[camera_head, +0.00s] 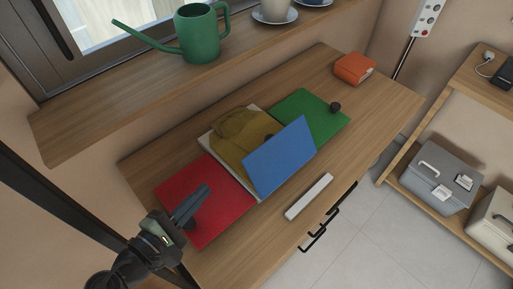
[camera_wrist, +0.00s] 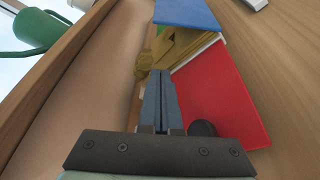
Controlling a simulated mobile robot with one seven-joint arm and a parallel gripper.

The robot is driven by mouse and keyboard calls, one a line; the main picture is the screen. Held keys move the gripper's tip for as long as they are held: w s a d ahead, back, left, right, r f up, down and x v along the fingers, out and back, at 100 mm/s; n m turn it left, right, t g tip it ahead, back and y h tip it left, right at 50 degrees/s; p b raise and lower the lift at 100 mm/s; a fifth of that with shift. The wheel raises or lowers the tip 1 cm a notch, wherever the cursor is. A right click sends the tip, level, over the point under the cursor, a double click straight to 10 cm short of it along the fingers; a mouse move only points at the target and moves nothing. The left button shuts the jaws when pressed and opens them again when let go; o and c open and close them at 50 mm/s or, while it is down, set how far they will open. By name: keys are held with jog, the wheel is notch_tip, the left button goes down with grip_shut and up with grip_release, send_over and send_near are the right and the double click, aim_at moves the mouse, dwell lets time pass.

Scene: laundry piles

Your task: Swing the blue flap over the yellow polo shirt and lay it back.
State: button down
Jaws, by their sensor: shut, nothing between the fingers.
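The blue flap (camera_head: 280,157) looks tilted up from the front of the folding board and hides the front part of the yellow polo shirt (camera_head: 240,135). The shirt lies bunched on the white middle panel (camera_head: 206,141), between the red flap (camera_head: 218,205) and the green flap (camera_head: 310,112). My gripper (camera_head: 205,190) is shut and empty above the red flap, left of the shirt and apart from the blue flap. In the wrist view its fingers (camera_wrist: 160,78) point toward the shirt (camera_wrist: 180,45), with the blue flap (camera_wrist: 186,12) beyond.
A black knob (camera_head: 335,107) is on the green flap; another knob (camera_wrist: 202,128) is on the red flap beside my fingers. A white bar (camera_head: 309,196) lies along the front of the wooden table (camera_head: 385,95). An orange folded item (camera_head: 354,68) lies at the far right. A shelf with a green watering can (camera_head: 198,38) runs behind.

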aim_at(258, 152)
jog(key=b+x, duration=0.1)
jog(key=x, duration=1.7)
jog(key=shift+b, duration=0.4)
jog(key=shift+s+d+r+p, duration=0.2)
jog(key=shift+d+r+p, duration=0.2)
jog(key=shift+d+r, duration=0.05)
jog(key=shift+s+d+r+p, duration=0.25)
jog(key=shift+d+r+p, duration=0.15)
jog(key=shift+d, duration=0.1)
jog(key=shift+s+d+r, duration=0.3)
jog(key=shift+s+d, duration=0.1)
jog(key=shift+d, duration=0.05)
jog(key=m+b, duration=0.1)
jog(key=s+d+r+m+t+b, duration=0.1)
jog(key=shift+s+d+r+m, duration=0.15)
jog(key=shift+s+r+m, duration=0.05)
jog(key=shift+r+m, duration=0.1)
jog(key=shift+r, duration=0.35)
jog(key=shift+f, duration=0.1)
